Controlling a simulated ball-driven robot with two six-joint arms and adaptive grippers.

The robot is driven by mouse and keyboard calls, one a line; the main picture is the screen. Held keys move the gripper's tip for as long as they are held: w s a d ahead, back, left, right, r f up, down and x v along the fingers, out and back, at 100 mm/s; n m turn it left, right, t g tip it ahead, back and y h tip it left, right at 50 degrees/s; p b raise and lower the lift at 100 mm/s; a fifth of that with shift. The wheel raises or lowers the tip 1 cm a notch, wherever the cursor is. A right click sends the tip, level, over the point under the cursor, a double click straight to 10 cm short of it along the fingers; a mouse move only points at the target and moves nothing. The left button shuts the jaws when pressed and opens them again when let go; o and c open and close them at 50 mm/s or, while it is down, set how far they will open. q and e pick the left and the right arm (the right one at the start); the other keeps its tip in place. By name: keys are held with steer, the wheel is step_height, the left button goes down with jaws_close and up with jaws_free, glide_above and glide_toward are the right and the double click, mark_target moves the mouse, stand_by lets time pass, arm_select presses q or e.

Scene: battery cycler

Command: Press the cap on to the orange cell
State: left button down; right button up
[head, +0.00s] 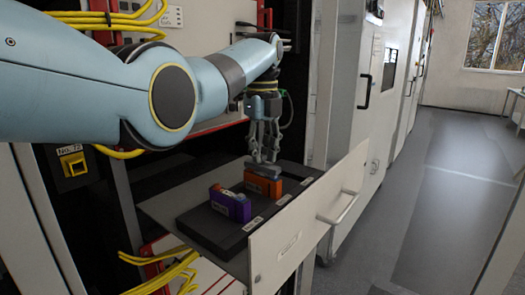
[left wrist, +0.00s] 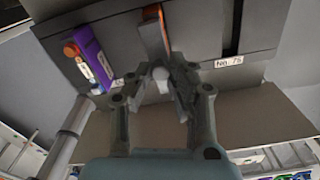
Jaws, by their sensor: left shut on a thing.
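The orange cell (head: 264,186) stands upright in the dark tray block of a pulled-out drawer. It also shows in the left wrist view (left wrist: 151,24), partly hidden by the grey cap. My left gripper (head: 263,158) points down over this cell, its fingers shut on the grey cap (head: 261,170). The cap shows between the fingers in the left wrist view (left wrist: 166,84). It is at the top of the orange cell; I cannot tell whether it is fully seated. My right gripper is not in view.
A purple cell (head: 231,205) with an orange part on top stands beside the orange cell in the tray block (head: 205,224). An empty slot (left wrist: 232,28) is on the other side. The drawer front (head: 290,232) has a handle (head: 338,207). Yellow cables (head: 150,272) hang at the left.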

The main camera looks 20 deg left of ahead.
arm_select(q)
steer(key=shift+f, duration=0.4)
stand_by(0.5)
steer(key=c, duration=1.1)
jaws_free()
steer(key=shift+c, duration=0.2)
steer(key=shift+o, duration=0.4)
steer(key=o, duration=0.4)
steer(key=shift+r, duration=3.55)
steer(key=shift+c, duration=0.3)
jaws_close()
